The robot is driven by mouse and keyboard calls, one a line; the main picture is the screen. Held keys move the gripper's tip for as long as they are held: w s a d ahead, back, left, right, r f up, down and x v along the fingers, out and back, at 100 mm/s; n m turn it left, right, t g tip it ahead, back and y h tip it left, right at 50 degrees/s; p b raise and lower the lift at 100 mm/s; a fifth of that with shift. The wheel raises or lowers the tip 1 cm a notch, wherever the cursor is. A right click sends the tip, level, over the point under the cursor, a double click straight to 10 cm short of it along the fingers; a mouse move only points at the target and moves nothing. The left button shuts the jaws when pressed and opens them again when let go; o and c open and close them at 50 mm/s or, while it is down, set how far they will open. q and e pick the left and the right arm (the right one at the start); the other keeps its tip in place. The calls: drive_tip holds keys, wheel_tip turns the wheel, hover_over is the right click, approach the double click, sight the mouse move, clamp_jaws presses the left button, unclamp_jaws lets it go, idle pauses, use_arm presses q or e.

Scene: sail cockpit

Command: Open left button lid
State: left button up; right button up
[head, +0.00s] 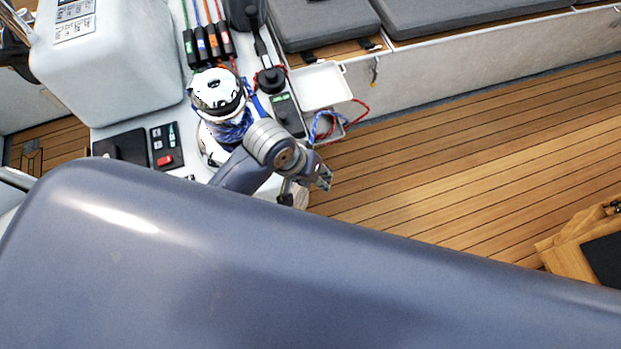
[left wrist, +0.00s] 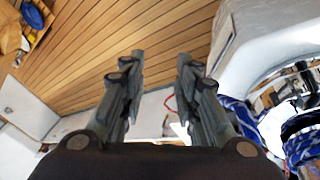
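My left gripper (head: 322,178) is beside the winch (head: 218,92), at the edge of the white console (head: 105,126). In the left wrist view its two fingers (left wrist: 161,62) are apart, with nothing visible between them. I cannot pick out the left button lid for certain. A dark panel with a green label (head: 287,114) is right of the winch. A switch panel with a red button (head: 166,147) is left of it, beside a flat black square (head: 122,147). Parts of the console are hidden behind my arm. My right gripper is not in view.
The winch carries blue rope, also seen in the left wrist view (left wrist: 240,120). A white lid (head: 320,86) stands open by red and blue ropes (head: 328,124). Rope clutches (head: 207,42) are behind the winch.

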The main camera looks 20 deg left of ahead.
use_arm(q)
drive_tip(key=shift+s+a+f, duration=0.3)
drive_tip(key=shift+s+a, duration=0.05)
drive_tip(key=shift+a, duration=0.35)
drive_tip(key=s+a+f+y+b, duration=0.1)
drive_tip(key=s+a+f, duration=0.15)
drive_tip(key=f, duration=0.75)
drive_tip(key=s+a+f+y+b, duration=0.1)
drive_tip(key=a+f, duration=0.2)
drive_tip(key=f, duration=0.6)
drive_tip(key=s+a+f+b, duration=0.1)
drive_tip(key=s+a+f, duration=0.15)
drive_tip(key=f, duration=0.75)
drive_tip(key=s+a+f+m, duration=0.1)
drive_tip(key=s+a+f, duration=0.2)
drive_tip(key=s+f, duration=0.4)
drive_tip(key=s+a+f+m+g+y+b, duration=0.1)
drive_tip(key=s+a+f, duration=0.2)
drive_tip(key=s+f, duration=0.4)
drive_tip(key=s, duration=0.7)
drive_tip(key=shift+a+g, duration=0.25)
drive_tip(key=shift+g, duration=0.05)
drive_tip(key=shift+s+f, duration=0.1)
drive_tip(key=shift+s, duration=0.05)
